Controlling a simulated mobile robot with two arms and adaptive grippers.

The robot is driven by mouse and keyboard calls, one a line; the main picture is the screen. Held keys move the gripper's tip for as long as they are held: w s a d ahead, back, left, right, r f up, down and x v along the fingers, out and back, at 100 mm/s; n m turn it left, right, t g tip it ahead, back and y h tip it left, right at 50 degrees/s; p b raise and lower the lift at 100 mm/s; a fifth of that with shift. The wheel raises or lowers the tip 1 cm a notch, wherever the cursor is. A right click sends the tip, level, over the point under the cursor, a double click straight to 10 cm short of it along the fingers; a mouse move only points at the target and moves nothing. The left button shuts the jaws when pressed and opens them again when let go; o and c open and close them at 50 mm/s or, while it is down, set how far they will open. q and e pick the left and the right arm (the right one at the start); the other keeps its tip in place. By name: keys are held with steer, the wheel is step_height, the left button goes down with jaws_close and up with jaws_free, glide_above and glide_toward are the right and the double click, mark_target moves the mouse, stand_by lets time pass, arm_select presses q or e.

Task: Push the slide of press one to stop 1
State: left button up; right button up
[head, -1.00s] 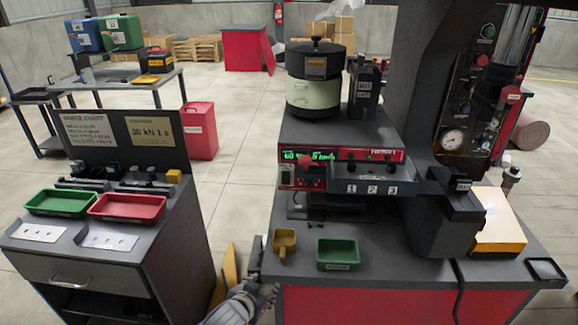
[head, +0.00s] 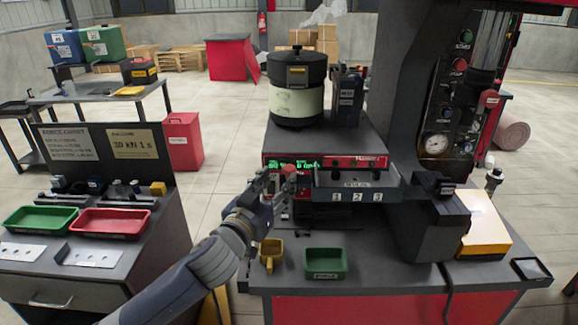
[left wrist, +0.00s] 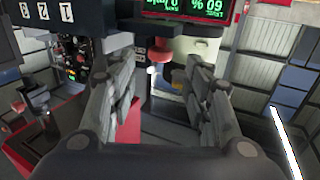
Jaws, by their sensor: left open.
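Press one's slide rail (head: 358,195), a dark bar with white plates 1, 2 and 3, runs along the front of the feeder unit. A red knob (head: 289,169) is at its left end, left of plate 1. My left gripper (head: 279,184) is at this knob, open, and partly hides it. In the left wrist view, which is upside down, the red knob (left wrist: 160,52) shows ahead between the spread fingers (left wrist: 162,105), with nothing gripped. The numbered plates (left wrist: 44,12) are at its upper left. Contact with the knob cannot be told. My right gripper is out of view.
A yellow scoop (head: 271,254) and a green bin (head: 326,262) stand on the press table below my left gripper. The feeder bowl (head: 297,88) is above the display. The press column (head: 400,100) is to the right. Green and red trays (head: 110,222) are on the left cabinet.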

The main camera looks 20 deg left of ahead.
mark_target(287, 172)
arm_select(q)
steer(key=w, duration=0.2)
steer(key=w+p, duration=0.1)
steer(key=w, duration=0.2)
steer(key=w+d, duration=0.1)
steer(key=w, duration=0.1)
steer(key=shift+w+p, duration=0.3)
steer(key=shift+f, duration=0.1)
jaws_close()
